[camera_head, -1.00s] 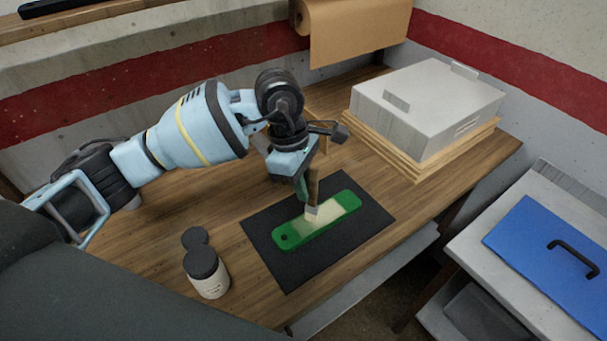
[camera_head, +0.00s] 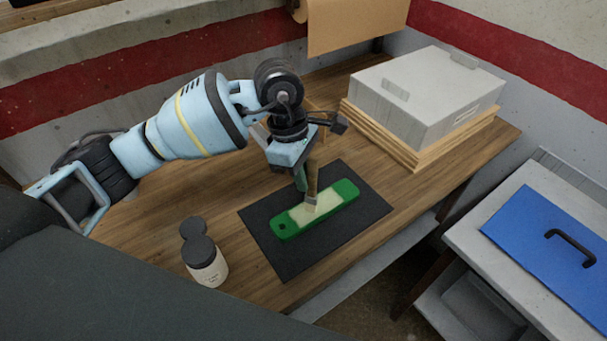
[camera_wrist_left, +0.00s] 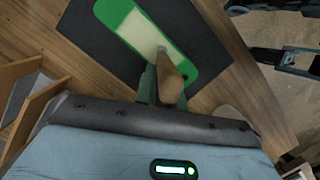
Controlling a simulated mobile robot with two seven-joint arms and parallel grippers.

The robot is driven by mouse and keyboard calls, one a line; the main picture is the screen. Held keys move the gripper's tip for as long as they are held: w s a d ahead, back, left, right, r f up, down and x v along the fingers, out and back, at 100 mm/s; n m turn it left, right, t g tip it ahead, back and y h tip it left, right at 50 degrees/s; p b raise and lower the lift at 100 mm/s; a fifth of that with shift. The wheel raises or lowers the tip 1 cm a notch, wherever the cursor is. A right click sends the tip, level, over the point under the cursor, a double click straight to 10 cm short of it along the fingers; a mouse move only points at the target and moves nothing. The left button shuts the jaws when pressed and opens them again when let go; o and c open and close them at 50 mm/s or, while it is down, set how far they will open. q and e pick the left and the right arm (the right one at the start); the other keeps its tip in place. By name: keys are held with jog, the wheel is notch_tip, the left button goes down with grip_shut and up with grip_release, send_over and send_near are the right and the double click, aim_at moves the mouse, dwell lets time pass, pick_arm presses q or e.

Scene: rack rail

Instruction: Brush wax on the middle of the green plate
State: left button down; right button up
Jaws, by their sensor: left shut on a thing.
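The green plate (camera_head: 345,190) lies flat on a black mat (camera_head: 300,260), slanted from lower left to upper right, with a hole near its lower left end. A pale wax-like patch (camera_head: 298,213) covers its middle; both ends are green. My left gripper (camera_head: 306,178) is shut on a wooden-handled brush (camera_head: 312,184), held steeply above the plate. The bristles meet the pale patch; exact contact is hard to tell. In the left wrist view the brush handle (camera_wrist_left: 170,78) hides part of the green plate (camera_wrist_left: 205,58).
A white jar (camera_head: 210,271) with a black lid stands left of the mat, a second dark lid (camera_head: 193,228) behind it. A grey box (camera_head: 425,95) on wooden frames (camera_head: 385,135) stands at the back right. A blue panel (camera_head: 550,240) with a black handle lies at right.

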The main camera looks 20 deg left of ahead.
pick_arm(q)
jog(key=d+p+v, duration=0.1)
jog(key=p+v, duration=0.1)
jog(key=v, duration=0.5)
jog(key=shift+s+r+p, duration=0.2)
jog(key=shift+r+p, duration=0.15)
jog(key=shift+r, duration=0.25)
pick_arm(e)
jog(key=shift+t, duration=0.6)
jog(key=w+r, duration=0.4)
jog(key=shift+w+d, duration=0.1)
pick_arm(q)
jog(key=shift+d, duration=0.1)
pick_arm(e)
jog(key=shift+d, duration=0.1)
